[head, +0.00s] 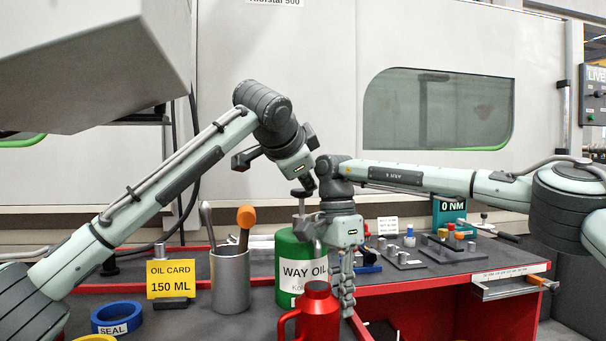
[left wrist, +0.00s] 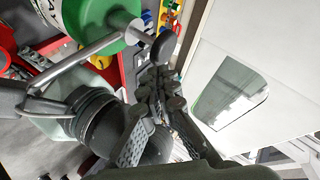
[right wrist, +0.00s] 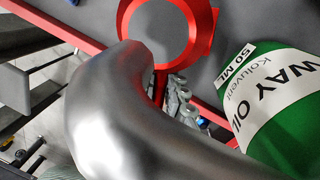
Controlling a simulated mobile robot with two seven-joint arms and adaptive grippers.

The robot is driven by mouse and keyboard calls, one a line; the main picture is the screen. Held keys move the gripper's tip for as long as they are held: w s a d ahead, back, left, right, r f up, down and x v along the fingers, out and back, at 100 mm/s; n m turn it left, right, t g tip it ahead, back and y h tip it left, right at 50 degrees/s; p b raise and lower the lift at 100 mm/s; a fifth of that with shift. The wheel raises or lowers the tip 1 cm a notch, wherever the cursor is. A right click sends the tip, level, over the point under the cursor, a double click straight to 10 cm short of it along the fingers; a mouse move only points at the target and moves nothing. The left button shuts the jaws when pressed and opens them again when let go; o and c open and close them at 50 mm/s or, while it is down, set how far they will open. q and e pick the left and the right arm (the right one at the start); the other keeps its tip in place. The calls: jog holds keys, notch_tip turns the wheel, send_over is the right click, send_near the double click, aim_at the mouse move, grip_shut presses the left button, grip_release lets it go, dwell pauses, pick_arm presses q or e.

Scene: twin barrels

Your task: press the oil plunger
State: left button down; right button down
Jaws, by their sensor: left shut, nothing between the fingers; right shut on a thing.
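The green WAY OIL drum (head: 289,255) stands on the bench. Its pump has a dark plunger knob (head: 301,193) on top, which also shows in the left wrist view (left wrist: 164,47) on its metal rod. A silver spout (left wrist: 88,50) leaves the pump; a curved silver part, probably this spout, fills much of the right wrist view (right wrist: 125,120). My left gripper (head: 308,184) is shut and empty, close to the knob; contact cannot be told. My right gripper (head: 346,306) is shut beside the red jug (head: 318,312), apparently on it; the grip is partly hidden. The jug is open-topped (right wrist: 121,28).
Left of the drum stand a metal tool cup (head: 230,285), a yellow OIL CARD 150 ML sign (head: 170,279) and a blue SEAL ring (head: 117,318). To the right are a fixture plate (head: 455,248), a 0 NM display (head: 449,212) and an open drawer (head: 510,287).

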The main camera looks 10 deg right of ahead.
pick_arm(q)
jog(key=shift+w+d+f, duration=0.1)
jog(key=shift+w, duration=0.05)
notch_tip(320, 180, down, 4)
jog(key=shift+r, duration=0.15)
dwell(0.4)
jog(key=shift+r, duration=0.1)
jog(key=v, duration=1)
dwell(0.4)
pick_arm(e)
jog(key=c, duration=1.5)
grip_release()
